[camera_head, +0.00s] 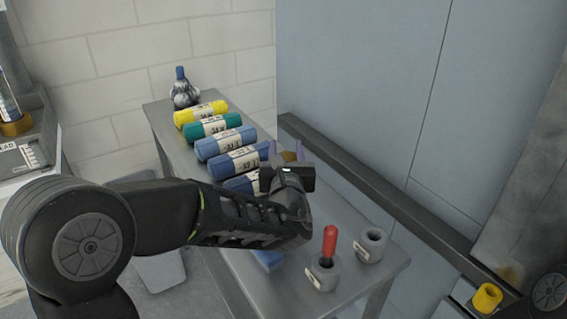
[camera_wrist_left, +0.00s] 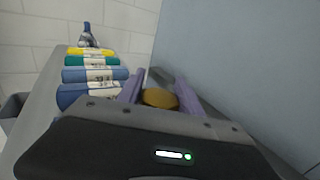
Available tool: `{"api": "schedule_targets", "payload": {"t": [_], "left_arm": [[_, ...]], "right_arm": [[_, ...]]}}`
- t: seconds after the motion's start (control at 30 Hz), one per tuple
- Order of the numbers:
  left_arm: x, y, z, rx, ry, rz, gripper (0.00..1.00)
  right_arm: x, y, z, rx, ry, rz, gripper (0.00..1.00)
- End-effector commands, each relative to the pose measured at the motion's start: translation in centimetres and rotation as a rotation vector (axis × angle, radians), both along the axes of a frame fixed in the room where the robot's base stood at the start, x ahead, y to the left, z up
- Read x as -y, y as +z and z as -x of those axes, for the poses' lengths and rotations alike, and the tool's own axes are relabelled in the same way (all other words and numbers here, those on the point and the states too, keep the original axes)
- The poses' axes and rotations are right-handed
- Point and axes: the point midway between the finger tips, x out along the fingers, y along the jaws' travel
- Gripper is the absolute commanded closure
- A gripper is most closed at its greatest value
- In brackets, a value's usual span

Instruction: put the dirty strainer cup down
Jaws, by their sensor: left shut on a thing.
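My left gripper (camera_head: 286,151) reaches over the narrow metal table (camera_head: 345,220) from the left. Its purple fingers are shut on a brownish-gold thing, which I take to be the dirty strainer cup (camera_head: 289,156). In the left wrist view, the cup (camera_wrist_left: 160,98) sits between the two purple fingers of the gripper (camera_wrist_left: 159,92). The gripper body hides the cup's lower part. I cannot tell whether the cup touches the table. My right gripper is not in view.
Yellow (camera_head: 201,113), teal (camera_head: 213,126) and several blue rolls (camera_head: 225,142) lie along the table. A bottle (camera_head: 185,88) stands at its far end. Two grey holders stand near the front, one with a red-handled tool (camera_head: 329,246), one empty (camera_head: 372,245). A blue-grey wall (camera_head: 370,80) borders the right.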

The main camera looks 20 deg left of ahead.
Motion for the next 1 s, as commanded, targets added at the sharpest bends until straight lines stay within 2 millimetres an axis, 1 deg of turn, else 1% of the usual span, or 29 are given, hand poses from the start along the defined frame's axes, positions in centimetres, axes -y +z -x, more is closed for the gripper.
{"api": "schedule_targets", "payload": {"t": [0.17, 0.27, 0.47, 0.53, 0.8, 0.9, 0.93, 1.0], "left_arm": [[0.0, 0.1, 0.0, 0.001, 0.000, 0.001, 1.00], [0.0, -0.3, 0.0, -0.001, 0.000, 0.000, 1.00], [0.0, -3.0, 0.0, -0.005, 0.000, -0.002, 1.00], [0.0, -3.6, 0.0, -0.002, -0.001, -0.001, 1.00], [0.0, -3.7, 0.0, 0.001, -0.001, 0.001, 1.00], [0.0, -4.0, 0.0, 0.000, -0.001, 0.001, 1.00], [0.0, -4.0, 0.0, 0.000, -0.001, 0.001, 0.57], [0.0, -3.9, 0.0, 0.000, -0.001, 0.000, 0.51]], "right_arm": [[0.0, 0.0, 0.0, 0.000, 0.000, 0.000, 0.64], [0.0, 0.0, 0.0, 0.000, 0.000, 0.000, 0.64], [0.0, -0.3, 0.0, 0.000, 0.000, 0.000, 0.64], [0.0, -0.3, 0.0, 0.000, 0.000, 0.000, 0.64], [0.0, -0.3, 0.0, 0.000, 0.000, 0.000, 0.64], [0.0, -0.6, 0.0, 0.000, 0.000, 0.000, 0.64], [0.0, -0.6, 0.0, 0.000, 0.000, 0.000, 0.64], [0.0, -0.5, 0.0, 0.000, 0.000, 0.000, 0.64]]}}
